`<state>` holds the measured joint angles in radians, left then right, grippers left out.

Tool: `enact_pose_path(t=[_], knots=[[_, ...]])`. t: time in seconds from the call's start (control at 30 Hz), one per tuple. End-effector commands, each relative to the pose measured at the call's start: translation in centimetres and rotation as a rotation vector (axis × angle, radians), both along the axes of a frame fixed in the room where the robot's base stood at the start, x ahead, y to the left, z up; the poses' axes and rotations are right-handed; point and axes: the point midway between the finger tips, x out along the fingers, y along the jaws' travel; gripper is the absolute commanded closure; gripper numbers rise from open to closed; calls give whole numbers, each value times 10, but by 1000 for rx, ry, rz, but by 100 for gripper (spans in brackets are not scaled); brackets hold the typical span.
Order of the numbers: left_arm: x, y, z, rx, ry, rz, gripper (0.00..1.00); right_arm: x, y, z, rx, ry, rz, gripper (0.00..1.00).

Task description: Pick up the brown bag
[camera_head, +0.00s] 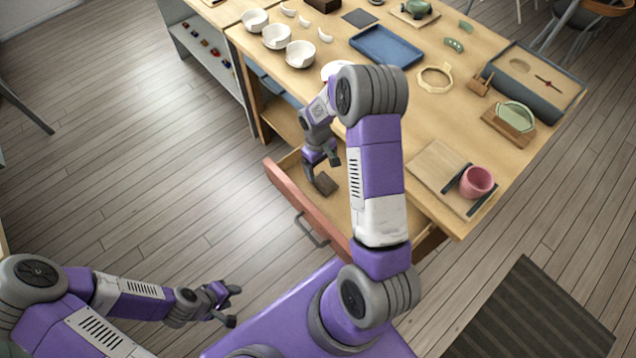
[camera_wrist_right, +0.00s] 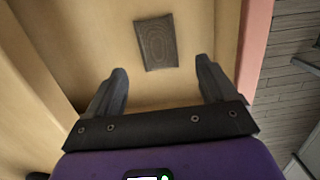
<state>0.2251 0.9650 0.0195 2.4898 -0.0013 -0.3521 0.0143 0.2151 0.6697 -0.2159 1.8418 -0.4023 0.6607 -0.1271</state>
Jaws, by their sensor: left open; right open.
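The brown bag (camera_wrist_right: 157,43) lies flat on the floor of the open drawer (camera_wrist_right: 190,90), a dark rectangle with an oval pattern. In the head view the bag (camera_head: 326,184) shows beside my right gripper (camera_head: 322,174), which reaches down into the drawer. In the right wrist view my right gripper (camera_wrist_right: 158,85) is open and empty, and the bag lies beyond its fingertips, roughly between their lines. My left gripper (camera_head: 232,305) is open and empty at the lower left, over the floor, away from the table.
The drawer's reddish front (camera_head: 290,200) and pale walls stand close around my right gripper. The table (camera_head: 440,110) above holds white bowls (camera_head: 276,37), a blue tray (camera_head: 386,46) and a pink cup (camera_head: 476,181). Open floor lies at the left.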

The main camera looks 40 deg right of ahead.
Motion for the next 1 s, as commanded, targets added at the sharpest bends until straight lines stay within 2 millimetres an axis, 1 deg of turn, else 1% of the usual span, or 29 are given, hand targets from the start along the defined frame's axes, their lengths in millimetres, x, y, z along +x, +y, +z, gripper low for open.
enact_pose_path(t=[0.03, 0.13, 0.43, 0.6, 0.7, 0.93, 1.0], knots=[[0, 0, -5, 0, 0, 0, 57, 0, -1, -5, -2, 1, 0, 15], [0, 0, -7, 0, 1, 0, 57, -1, -2, -11, -4, 3, 1, 15], [0, 0, -14, 0, 0, -1, 57, -4, -3, -40, -2, 4, -1, 15], [0, 0, -22, 0, 0, 0, 57, -6, -4, -67, -2, 4, -1, 15], [0, 0, -24, 0, 0, 0, 57, -7, -4, -77, -2, 3, 0, 15], [0, 0, -23, 0, 0, 0, 57, -7, -5, -78, -3, 0, 0, 15], [0, 0, -23, 0, 0, 0, 57, -7, -4, -78, -3, 1, 0, 26]])
